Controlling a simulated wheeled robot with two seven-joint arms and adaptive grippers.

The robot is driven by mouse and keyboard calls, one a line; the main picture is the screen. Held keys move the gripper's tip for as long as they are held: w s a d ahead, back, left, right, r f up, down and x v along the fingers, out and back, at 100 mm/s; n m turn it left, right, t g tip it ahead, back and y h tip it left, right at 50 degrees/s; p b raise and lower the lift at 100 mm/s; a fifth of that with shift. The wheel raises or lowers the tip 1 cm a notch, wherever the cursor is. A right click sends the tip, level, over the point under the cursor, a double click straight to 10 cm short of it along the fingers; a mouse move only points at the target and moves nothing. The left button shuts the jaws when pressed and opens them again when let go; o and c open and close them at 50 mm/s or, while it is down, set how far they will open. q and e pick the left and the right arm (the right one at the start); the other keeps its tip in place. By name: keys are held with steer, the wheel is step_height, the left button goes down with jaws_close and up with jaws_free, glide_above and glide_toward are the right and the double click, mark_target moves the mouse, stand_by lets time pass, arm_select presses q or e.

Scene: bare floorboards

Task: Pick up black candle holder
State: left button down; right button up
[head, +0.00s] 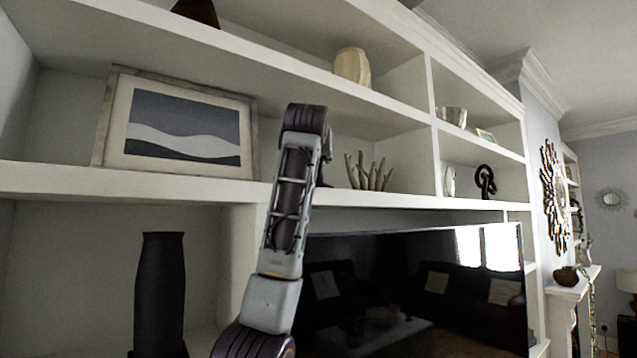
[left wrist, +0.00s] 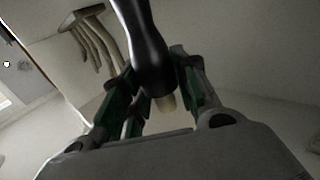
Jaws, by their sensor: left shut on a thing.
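The black candle holder (left wrist: 147,38) is glossy and dark in the left wrist view, coming down from the top edge between the fingers. Its rounded end lies between the green-lined fingers of my left gripper (left wrist: 152,92), which is shut on it. A small pale piece (left wrist: 167,103) shows just beyond that end. In the head view my left arm reaches up in front of the middle shelf and hides most of the gripper. The candle holder cannot be made out clearly there. My right gripper is in neither view.
A framed picture (head: 183,128) leans on the shelf left of my arm. A branching coral-like ornament (head: 369,172) stands close on the right, also in the left wrist view (left wrist: 92,38). A television (head: 420,290) is below. A tall dark vase (head: 161,290) stands lower left.

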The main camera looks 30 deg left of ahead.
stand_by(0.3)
arm_select(q)
steer(key=shift+d+r, duration=0.1)
steer(key=shift+r, duration=0.15)
steer(key=shift+s+r+b, duration=0.1)
steer(key=shift+r+b, duration=0.05)
steer(key=shift+b, duration=0.15)
steer(key=shift+d+r, duration=0.1)
steer(key=shift+r, duration=3.1)
steer(key=s+d+b, duration=0.2)
steer(key=s+d, duration=0.1)
steer(key=d, duration=0.6)
steer(key=s+d+b, duration=0.2)
steer(key=s+d, duration=0.2)
steer(key=d, duration=0.5)
steer(key=shift+s, duration=0.25)
